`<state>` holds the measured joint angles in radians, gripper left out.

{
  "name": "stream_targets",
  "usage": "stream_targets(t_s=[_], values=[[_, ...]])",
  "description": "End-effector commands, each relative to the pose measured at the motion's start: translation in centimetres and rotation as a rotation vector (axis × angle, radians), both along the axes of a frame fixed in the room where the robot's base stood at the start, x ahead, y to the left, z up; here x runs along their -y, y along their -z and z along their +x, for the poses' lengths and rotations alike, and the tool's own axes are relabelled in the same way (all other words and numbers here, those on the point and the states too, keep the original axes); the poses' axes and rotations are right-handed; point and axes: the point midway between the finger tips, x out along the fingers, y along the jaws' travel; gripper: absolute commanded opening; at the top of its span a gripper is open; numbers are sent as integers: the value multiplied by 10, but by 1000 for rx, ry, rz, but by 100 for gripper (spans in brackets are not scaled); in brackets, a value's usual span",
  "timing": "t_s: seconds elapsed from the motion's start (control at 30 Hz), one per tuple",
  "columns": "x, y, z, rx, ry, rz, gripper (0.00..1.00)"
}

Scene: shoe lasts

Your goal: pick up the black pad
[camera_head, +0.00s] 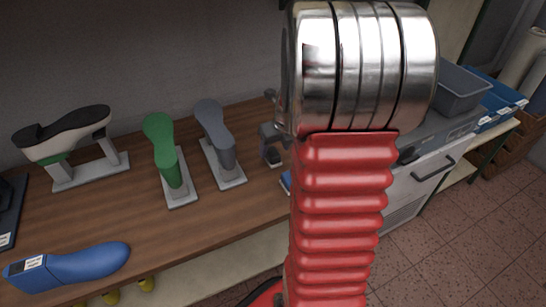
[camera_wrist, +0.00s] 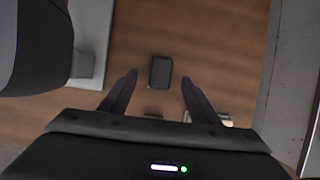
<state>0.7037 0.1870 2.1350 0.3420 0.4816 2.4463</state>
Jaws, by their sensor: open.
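The black pad (camera_wrist: 160,72) is a small dark block with rounded corners, lying on the brown wooden bench. In the wrist view it shows in the upper middle, between the tips of my gripper (camera_wrist: 159,77). My gripper is open, with one dark finger on each side of the pad and a gap to each. Nothing is held. I cannot tell the height of the fingers above the bench. In the head view my red and silver arm covers much of this area, and I cannot make out the pad there with certainty.
A grey shoe last (camera_head: 214,124) on its stand is close left of my gripper. A green last (camera_head: 162,150), a black-and-white last (camera_head: 62,132) and a blue last (camera_head: 75,266) are further left. A grey bin (camera_head: 460,90) stands right.

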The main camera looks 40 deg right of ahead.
Motion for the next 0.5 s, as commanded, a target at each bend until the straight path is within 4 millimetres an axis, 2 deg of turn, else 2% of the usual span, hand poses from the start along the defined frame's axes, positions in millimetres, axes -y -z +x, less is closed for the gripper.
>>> stream_targets(t_s=[0.17, 0.5], values=[[2, 10, 4, -1, 0, 0, 56], [7, 42, 19, -1, 1, 2, 56]])
